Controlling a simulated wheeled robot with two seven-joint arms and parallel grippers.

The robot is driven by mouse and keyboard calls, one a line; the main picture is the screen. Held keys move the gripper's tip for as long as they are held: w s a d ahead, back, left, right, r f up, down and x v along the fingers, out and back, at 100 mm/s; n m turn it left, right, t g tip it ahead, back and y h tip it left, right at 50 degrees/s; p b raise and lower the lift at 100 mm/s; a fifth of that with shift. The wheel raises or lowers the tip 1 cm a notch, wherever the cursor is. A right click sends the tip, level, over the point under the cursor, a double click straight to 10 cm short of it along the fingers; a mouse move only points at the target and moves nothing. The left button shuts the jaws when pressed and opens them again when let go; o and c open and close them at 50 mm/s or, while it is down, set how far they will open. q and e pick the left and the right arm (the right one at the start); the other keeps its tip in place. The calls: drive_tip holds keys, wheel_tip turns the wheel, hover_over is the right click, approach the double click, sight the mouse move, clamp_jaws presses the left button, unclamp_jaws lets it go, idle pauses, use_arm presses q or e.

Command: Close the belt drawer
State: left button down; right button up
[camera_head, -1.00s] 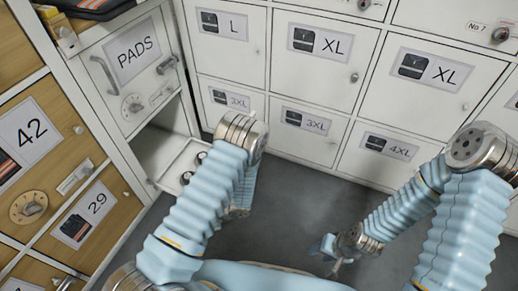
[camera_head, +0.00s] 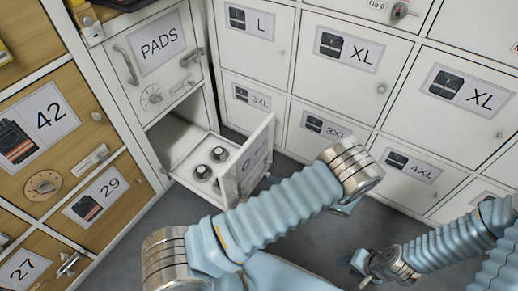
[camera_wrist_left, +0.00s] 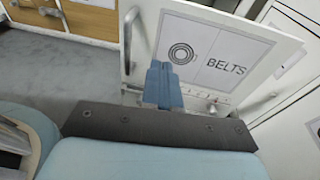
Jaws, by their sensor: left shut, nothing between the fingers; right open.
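The belt drawer (camera_head: 250,165) stands pulled out below the PADS front in the head view, with dark rolled belts inside. Its white front, labelled BELTS, fills the middle of the left wrist view (camera_wrist_left: 235,45), with a bar handle at its left. My left gripper (camera_wrist_left: 160,70) is shut and empty, its fingers before the lower part of that front; contact cannot be told. In the head view its fingers are mostly hidden behind my wrist, to the right of the drawer. My right gripper (camera_head: 364,266) is open and low over the floor, away from the drawer.
The closed PADS front (camera_head: 158,60) is directly above the drawer opening. Wooden lockers (camera_head: 45,130) stand to the left and white lockers (camera_head: 345,55) behind, all with closed fronts. Grey floor (camera_head: 130,240) is free in front of the wooden lockers.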

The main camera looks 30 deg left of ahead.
use_arm(q)
drive_tip(key=w+d+r+m+t+y, duration=0.1)
drive_tip(key=w+d+r+t+y, duration=0.1)
drive_tip(key=w+d+r, duration=0.1)
drive_tip(key=p, duration=0.1)
approach(245, 151)
drive_tip(key=a, duration=0.6)
drive_tip(key=shift+w+a+r, duration=0.25)
drive_tip(key=shift+a+r, duration=0.1)
drive_tip(key=shift+a, duration=0.05)
